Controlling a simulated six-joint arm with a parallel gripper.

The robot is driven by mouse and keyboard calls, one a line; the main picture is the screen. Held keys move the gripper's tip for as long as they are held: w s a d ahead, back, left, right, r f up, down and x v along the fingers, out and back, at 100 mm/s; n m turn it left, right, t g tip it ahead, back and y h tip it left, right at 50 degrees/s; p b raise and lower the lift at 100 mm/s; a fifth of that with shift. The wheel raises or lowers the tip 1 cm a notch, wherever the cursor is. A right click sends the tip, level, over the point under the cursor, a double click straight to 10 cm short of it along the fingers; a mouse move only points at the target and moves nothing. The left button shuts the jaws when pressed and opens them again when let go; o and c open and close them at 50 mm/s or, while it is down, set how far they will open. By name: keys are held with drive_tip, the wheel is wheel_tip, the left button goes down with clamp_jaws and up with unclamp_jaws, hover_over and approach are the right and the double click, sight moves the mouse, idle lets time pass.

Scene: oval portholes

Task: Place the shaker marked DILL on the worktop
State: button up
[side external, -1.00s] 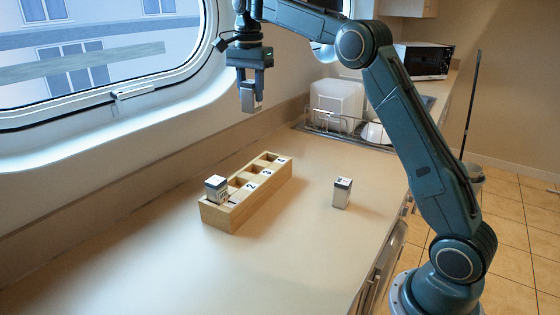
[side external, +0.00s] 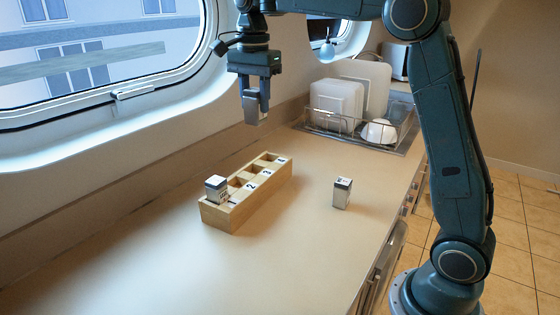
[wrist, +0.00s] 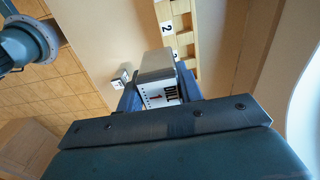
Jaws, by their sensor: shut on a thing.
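My gripper (side external: 257,98) is shut on a grey-and-white shaker (side external: 252,112), high above the worktop (side external: 290,240) and behind the wooden rack (side external: 225,218). In the wrist view the held shaker (wrist: 160,92) sits between the blue fingers; its label appears to read DILL, partly hidden, with a red mark. The rack has a row of numbered compartments. A second shaker (side external: 216,187) stands in its nearest compartment. A third shaker (side external: 342,192) stands upright on the worktop right of the rack; its label is too small to read.
A dish rack (side external: 350,120) with plates and a white cup (side external: 378,132) stands at the back of the worktop. The window wall (side external: 120,135) borders the left side. The worktop in front of the rack and between it and the lone shaker is clear.

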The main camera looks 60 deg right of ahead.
drive_tip(key=s+a+f, duration=0.2)
drive_tip(key=s+a, duration=0.1)
drive_tip(key=s, duration=0.4)
drive_tip(key=s+a+f, duration=0.2)
drive_tip(key=s+a, duration=0.2)
drive_tip(key=s, duration=0.4)
drive_tip(key=shift+m, duration=0.3)
drive_tip(key=shift+f, duration=0.1)
wheel_tip(320, 180, down, 16)
drive_tip(key=shift+f, duration=1.95)
drive_tip(key=shift+f, duration=0.15)
drive_tip(key=o, duration=1)
